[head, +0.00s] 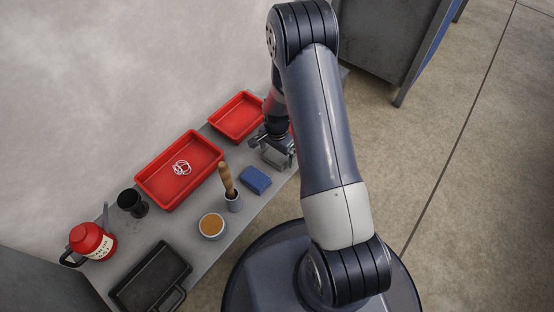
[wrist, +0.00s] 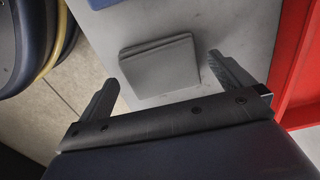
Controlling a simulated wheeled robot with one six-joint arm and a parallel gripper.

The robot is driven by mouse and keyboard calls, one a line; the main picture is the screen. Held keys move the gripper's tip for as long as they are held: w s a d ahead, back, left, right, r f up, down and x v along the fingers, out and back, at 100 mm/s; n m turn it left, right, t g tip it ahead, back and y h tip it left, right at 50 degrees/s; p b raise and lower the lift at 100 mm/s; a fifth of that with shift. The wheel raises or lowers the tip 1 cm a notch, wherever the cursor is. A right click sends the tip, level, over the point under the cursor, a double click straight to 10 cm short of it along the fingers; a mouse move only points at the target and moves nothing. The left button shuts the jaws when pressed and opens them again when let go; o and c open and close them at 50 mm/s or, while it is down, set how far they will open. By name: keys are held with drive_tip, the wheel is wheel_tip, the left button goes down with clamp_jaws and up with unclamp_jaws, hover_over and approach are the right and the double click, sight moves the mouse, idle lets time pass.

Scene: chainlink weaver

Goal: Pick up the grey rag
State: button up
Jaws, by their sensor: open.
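The grey rag (wrist: 160,66) lies folded flat on the grey bench in the wrist view, near the bench edge. My gripper (wrist: 168,86) is open, with one finger on each side of the rag in that view. The rag shows between the fingers, and I cannot tell whether they touch it or how high they are above it. In the head view my gripper (head: 275,152) is over the far right end of the bench, and it and my arm mostly hide the rag there.
A blue sponge (head: 255,180) lies near my gripper. Red trays (head: 146,188) and (head: 217,126) line the wall side, the larger holding a white coil (head: 181,168). A wooden-handled tool (head: 227,180), an orange-filled bowl (head: 212,226), a black cup (head: 132,203), a red jug (head: 92,241) and a black case (head: 150,278) stand nearer.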

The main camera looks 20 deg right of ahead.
sight(277, 155)
drive_tip(key=shift+f, duration=0.8)
drive_tip(key=shift+r, duration=0.1)
drive_tip(key=shift+c, duration=0.2)
drive_tip(key=c, duration=0.9)
drive_tip(key=shift+o, duration=0.2)
wheel_tip(277, 155, up, 10)
drive_tip(key=p, duration=0.3)
drive_tip(key=shift+p, duration=0.4)
drive_tip(key=o, duration=0.5)
drive_tip(key=shift+c, duration=0.2)
drive_tip(key=c, duration=0.4)
